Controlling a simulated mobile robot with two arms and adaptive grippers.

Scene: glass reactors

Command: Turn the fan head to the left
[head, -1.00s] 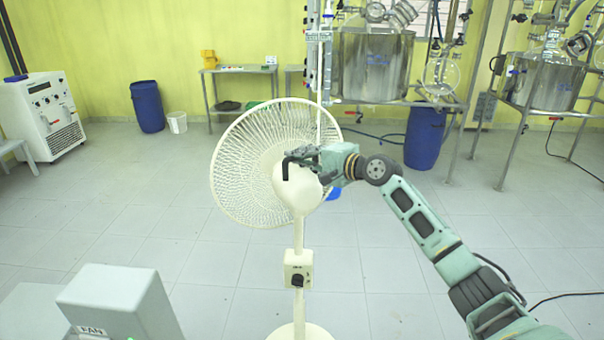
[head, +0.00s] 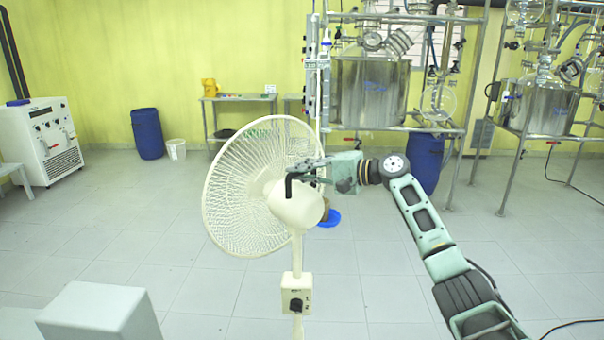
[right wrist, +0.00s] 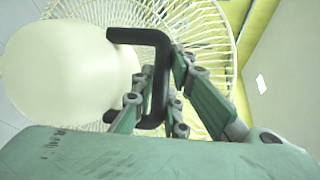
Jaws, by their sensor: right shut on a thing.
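The white pedestal fan stands in front of me, with its round cage (head: 235,195) facing away and toward the left. Its motor housing (head: 297,205) is nearer to me, on top of the pole. A black handle (head: 288,187) sticks out of the housing. My right gripper (head: 308,172) reaches in from the right and is shut on the handle. In the right wrist view the fingers (right wrist: 157,92) close around the upright bar of the black handle (right wrist: 150,36), beside the pale housing (right wrist: 70,70). My left gripper is not in view.
A grey box (head: 100,312) stands at the lower left. Behind the fan are a metal rack with a steel vessel (head: 370,92), a blue barrel (head: 424,165) and a blue-rimmed object (head: 330,218) on the floor.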

